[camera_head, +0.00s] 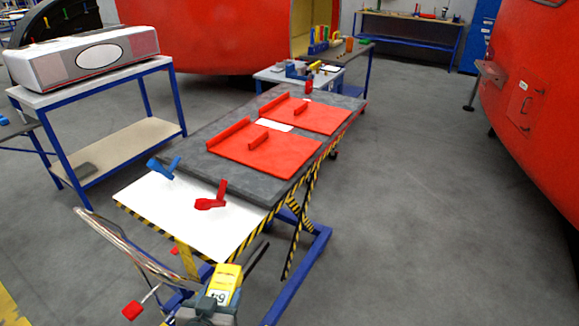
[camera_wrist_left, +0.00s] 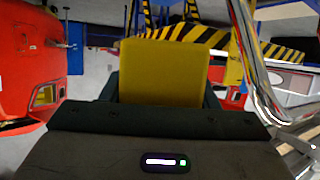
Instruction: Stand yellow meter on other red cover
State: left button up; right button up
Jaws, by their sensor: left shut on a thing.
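The yellow meter (camera_head: 229,274) is at the bottom of the head view, in my left gripper (camera_head: 222,291). The gripper is shut on it, in front of the table's near end. In the left wrist view the meter (camera_wrist_left: 163,70) shows as a plain yellow block between the dark fingers. Two red covers lie flat on the grey table top: a nearer one (camera_head: 273,160) and a farther one (camera_head: 322,118). Each has a raised red bar and a raised edge on its left. I see no meter on either cover. My right gripper is not in view.
The lift table's near end has a white surface (camera_head: 160,207) with a blue clamp-like tool (camera_head: 163,168) and a red one (camera_head: 212,198). Cables (camera_head: 120,240) hang at the near left. A white card (camera_head: 274,126) lies between the covers. Open floor (camera_head: 410,210) lies to the right.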

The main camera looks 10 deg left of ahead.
aim_at(326, 118)
jog(key=i+l+u, duration=0.1)
jog(key=i+l, duration=0.2)
jog(key=i+l+u, duration=0.1)
jog(key=i+l, duration=0.15)
jog(key=l, duration=0.15)
jog(key=i+l, duration=0.25)
jog(key=l, duration=0.15)
jog(key=i+l+u, duration=0.15)
jog(key=i+l, duration=0.15)
jog(key=l, duration=0.1)
